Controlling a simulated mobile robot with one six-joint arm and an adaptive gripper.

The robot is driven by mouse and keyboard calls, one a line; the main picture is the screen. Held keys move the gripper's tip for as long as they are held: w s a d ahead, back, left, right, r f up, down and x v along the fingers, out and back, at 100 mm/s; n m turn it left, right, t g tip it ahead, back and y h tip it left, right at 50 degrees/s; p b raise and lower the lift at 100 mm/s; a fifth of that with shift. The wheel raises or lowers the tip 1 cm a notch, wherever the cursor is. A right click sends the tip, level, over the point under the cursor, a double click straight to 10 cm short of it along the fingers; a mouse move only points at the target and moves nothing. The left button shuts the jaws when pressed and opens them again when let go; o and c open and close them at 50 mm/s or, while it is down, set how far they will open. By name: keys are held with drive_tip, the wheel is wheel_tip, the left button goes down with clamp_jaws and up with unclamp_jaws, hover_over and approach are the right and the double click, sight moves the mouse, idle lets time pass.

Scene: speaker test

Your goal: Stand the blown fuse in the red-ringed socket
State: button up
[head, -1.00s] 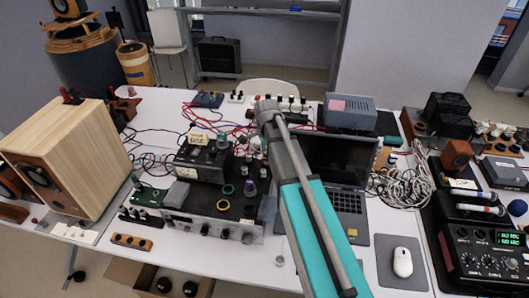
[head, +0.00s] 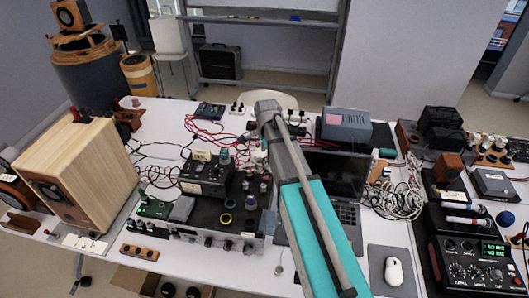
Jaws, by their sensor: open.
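My grey and teal arm (head: 314,226) reaches from the bottom right up over the middle of the bench. Its far grey joint (head: 267,108) stands above the cables. My gripper cannot be made out beyond that joint. A black-topped electronics unit (head: 205,222) lies left of the arm, with a yellow ring (head: 225,219), a green ring (head: 229,204) and several small upright parts on top. I cannot pick out the blown fuse or the red-ringed socket among the small parts.
A wooden speaker (head: 85,178) stands at the left. A laptop (head: 335,175) is partly behind my arm. A mouse (head: 393,271) lies on a grey pad. A black device with a green display (head: 493,248) sits at the right. Loose white cables (head: 397,192) and red wires crowd the bench.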

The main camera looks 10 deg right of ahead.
drive_tip(key=shift+r+p, duration=0.9)
drive_tip(key=shift+r, duration=0.3)
drive_tip(key=shift+s, duration=0.1)
drive_tip(key=s+n, duration=1.5)
drive_tip(key=s, duration=0.3)
drive_tip(key=shift+s+a, duration=0.15)
drive_tip(key=shift+a, duration=0.2)
drive_tip(key=shift+f+b, duration=0.75)
